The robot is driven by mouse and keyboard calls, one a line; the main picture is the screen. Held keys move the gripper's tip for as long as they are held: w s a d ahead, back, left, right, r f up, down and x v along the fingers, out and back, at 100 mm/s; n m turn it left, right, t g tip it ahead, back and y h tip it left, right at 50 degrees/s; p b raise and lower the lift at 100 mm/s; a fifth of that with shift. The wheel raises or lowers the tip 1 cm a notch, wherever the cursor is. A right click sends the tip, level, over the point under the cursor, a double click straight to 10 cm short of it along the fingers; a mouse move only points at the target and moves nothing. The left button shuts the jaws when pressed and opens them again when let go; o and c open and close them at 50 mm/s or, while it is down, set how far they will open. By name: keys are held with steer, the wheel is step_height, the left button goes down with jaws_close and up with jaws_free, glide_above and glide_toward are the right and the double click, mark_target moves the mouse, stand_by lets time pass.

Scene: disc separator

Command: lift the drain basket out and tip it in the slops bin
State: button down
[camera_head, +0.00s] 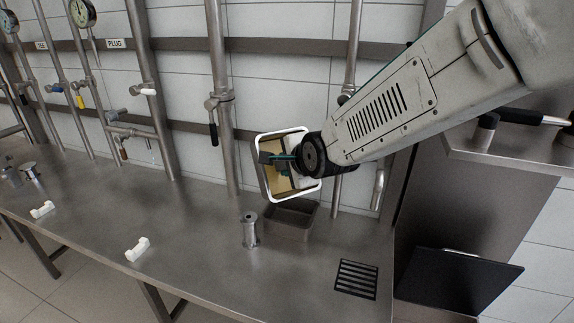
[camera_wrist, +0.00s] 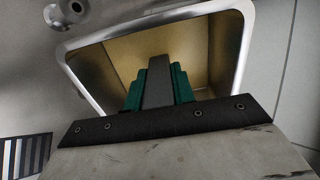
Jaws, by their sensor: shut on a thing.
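The drain basket (camera_head: 270,181), a squarish vessel with a bright rim and tan inside, is up in the air above the counter. It is tilted, with its open side towards the head camera. My gripper (camera_head: 284,159) is shut on the basket's dark handle bar. In the wrist view the green fingers (camera_wrist: 158,88) sit either side of that bar, and the basket's tan inside (camera_wrist: 205,62) fills the space behind. Whether anything lies in it I cannot tell. An open square well (camera_head: 292,216) is in the counter just below. I cannot surely identify the slops bin.
A metal cylinder (camera_head: 249,230) stands left of the well. A slotted grate (camera_head: 357,279) lies in the counter (camera_head: 190,228) to the right. Upright pipes with valves (camera_head: 216,110) stand close behind. A dark slanted panel (camera_head: 459,278) is low at the right, beyond the counter's edge.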

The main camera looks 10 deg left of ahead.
steer(key=g+h, duration=0.3)
steer(key=shift+w+a+r+g, duration=0.25)
steer(key=shift+w+r+g, duration=0.05)
steer(key=shift+r+g, duration=0.1)
steer(key=g+h, duration=0.2)
steer(key=g, duration=0.1)
steer(key=shift+w+a+g+h, duration=0.25)
steer(key=shift+w+g+h, duration=0.1)
steer(key=shift+g+h, duration=0.05)
steer(key=shift+r+g+h, duration=0.15)
steer(key=shift+g+h, duration=0.35)
steer(key=shift+g, duration=0.2)
